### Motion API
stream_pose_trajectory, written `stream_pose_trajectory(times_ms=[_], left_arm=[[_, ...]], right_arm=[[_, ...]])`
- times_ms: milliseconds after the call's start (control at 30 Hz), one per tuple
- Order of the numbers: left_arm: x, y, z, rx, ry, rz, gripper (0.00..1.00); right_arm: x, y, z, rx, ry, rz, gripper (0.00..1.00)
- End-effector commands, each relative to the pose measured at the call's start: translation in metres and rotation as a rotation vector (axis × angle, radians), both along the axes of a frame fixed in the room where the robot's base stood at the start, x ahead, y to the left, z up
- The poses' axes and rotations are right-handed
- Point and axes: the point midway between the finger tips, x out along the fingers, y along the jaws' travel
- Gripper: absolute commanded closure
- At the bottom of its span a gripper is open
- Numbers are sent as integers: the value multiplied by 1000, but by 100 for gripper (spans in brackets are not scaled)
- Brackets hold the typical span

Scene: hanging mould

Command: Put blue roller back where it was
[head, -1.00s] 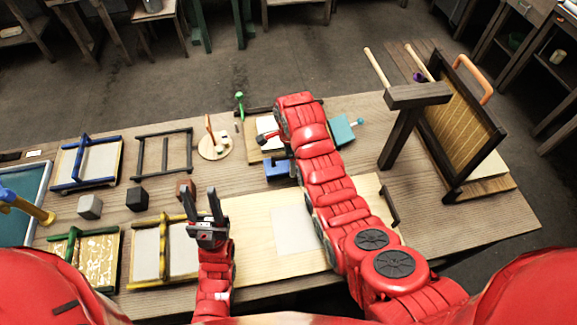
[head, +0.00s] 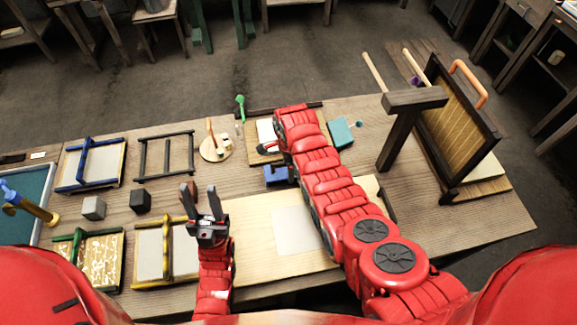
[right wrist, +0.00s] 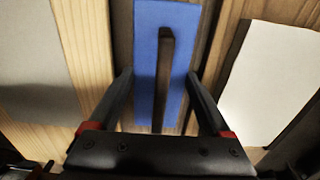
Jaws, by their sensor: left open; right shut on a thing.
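The blue roller (head: 277,176) shows at the end of my right arm, on the left side of it, over the table's middle. In the right wrist view it is a long blue body (right wrist: 150,30) with a dark bar along it. My right gripper (right wrist: 159,82) has one finger along each side of it and is shut on it. In the head view my arm hides the right fingers. I cannot tell whether the roller touches the surface below. My left gripper (head: 204,205) is open and empty, fingers up, above the table's front.
A pale board (head: 250,250) with a white sheet (head: 297,230) lies under my right arm. A dark post (head: 398,140) and a hanging mould (head: 455,120) stand at the right.

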Motion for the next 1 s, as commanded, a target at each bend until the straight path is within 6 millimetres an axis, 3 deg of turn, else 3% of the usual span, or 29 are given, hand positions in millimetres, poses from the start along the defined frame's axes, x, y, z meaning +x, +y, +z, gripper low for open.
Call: stream_pose_trajectory(times_ms=[233, 300, 333, 367, 433, 467, 500, 567, 800, 967, 1000], left_arm=[[0, 0, -9, 0, 0, 0, 56], [0, 0, -11, 0, 0, 0, 56], [0, 0, -12, 0, 0, 0, 56], [0, 0, -12, 0, 0, 0, 56], [0, 0, -11, 0, 0, 0, 56], [0, 0, -11, 0, 0, 0, 56], [0, 0, -11, 0, 0, 0, 56], [0, 0, -11, 0, 0, 0, 56], [0, 0, -10, 0, 0, 0, 56], [0, 0, 6, 0, 0, 0, 56], [0, 0, 1, 0, -1, 0, 56]], right_arm=[[0, 0, -10, 0, 2, 0, 66], [-1, -1, -12, -1, 3, 0, 84], [-1, -1, -14, -1, 4, 0, 84], [-1, -1, -14, -1, 4, 0, 95], [-2, -1, -14, -2, 6, 0, 100], [-2, -1, -14, -2, 7, 0, 16], [-3, -1, -15, -3, 8, 0, 9], [-3, -1, -15, -2, 7, 0, 0], [-1, 0, -11, 0, 2, 0, 0], [0, 0, 5, 0, 0, 0, 0], [1, 0, 4, 1, -3, 0, 0]])
